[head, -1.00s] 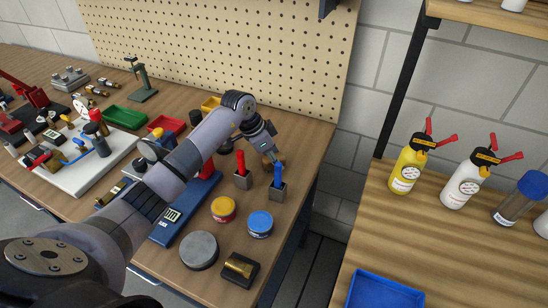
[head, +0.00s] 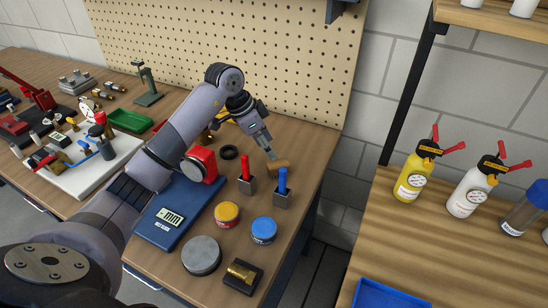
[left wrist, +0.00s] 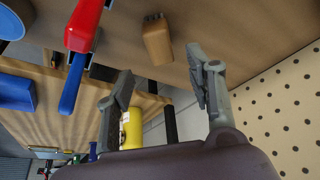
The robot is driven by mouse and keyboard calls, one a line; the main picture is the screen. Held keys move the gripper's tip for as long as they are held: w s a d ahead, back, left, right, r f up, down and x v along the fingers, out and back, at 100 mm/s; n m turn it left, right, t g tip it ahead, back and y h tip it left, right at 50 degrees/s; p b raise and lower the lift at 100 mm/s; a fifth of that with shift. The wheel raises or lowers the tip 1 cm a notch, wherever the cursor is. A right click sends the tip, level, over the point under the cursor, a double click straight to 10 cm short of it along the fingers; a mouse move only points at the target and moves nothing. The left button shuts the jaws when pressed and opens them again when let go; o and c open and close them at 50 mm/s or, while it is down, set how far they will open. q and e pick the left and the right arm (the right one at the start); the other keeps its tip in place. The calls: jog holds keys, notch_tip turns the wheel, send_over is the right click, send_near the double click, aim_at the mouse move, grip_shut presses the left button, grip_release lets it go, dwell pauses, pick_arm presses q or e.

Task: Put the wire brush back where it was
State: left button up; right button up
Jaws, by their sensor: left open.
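A small light-brown wooden block (head: 279,166) lies on the workbench near its right edge, behind two grey holders. It also shows in the left wrist view (left wrist: 157,40), with small dark dots on one end. I cannot tell for sure whether it is the wire brush. A red-handled tool (head: 245,164) and a blue-handled tool (head: 282,180) stand upright in the grey holders. My left gripper (head: 269,153) is open and empty, just behind and above the wooden block; its spread fingers show in the left wrist view (left wrist: 160,68). My right gripper is out of view.
A pegboard (head: 290,60) rises behind. A separate shelf with yellow (head: 413,180) and white bottles stands right, across a gap.

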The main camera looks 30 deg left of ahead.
pick_arm(q)
jog(key=shift+v, duration=1.55)
